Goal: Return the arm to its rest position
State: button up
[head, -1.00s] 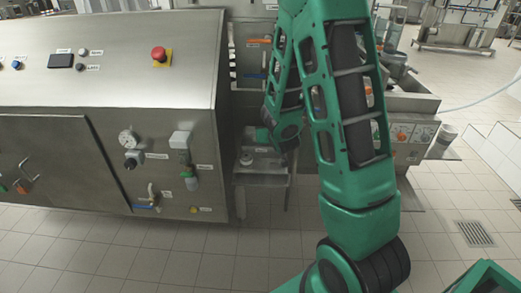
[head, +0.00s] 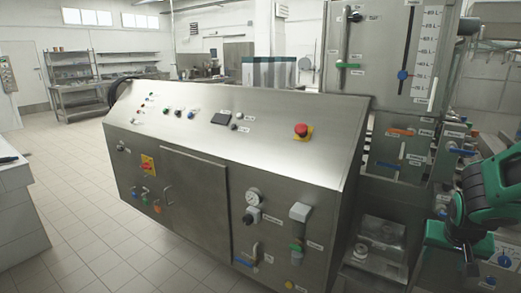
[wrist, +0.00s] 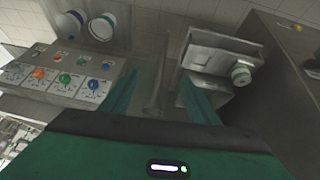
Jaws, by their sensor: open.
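My green arm (head: 495,190) shows at the right edge of the head view, bent and partly cut off by the frame. My gripper (wrist: 160,98) shows in the wrist view with its two green fingers spread apart and nothing between them. The fingers point toward the metal stand and the narrow gap beside the knob panel. Where my gripper sits in the head view is hard to tell, as the arm's own links overlap there.
A steel machine (head: 345,150) with a red emergency button (head: 302,131) fills the middle. A small metal stand (wrist: 215,50) bears a round fitting (wrist: 241,74). A knob panel (wrist: 95,65) and two round containers are near my gripper. Open tiled floor lies at left.

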jog(key=s+a+r+g+y, duration=0.1)
jog(key=s+a, duration=0.1)
jog(key=s, duration=0.4)
jog(key=s+a+r+g+y, duration=0.1)
jog(key=s+a+r+g, duration=0.1)
jog(key=s, duration=0.5)
jog(key=s+a+r+g+y, duration=0.1)
jog(key=s+a+r+y, duration=0.1)
jog(key=s+a, duration=0.2)
jog(key=s, duration=0.3)
jog(key=shift+r, duration=0.25)
jog(key=shift+w+f+g, duration=0.25)
jog(key=shift+w+g, duration=0.05)
jog(key=shift+w, duration=0.35)
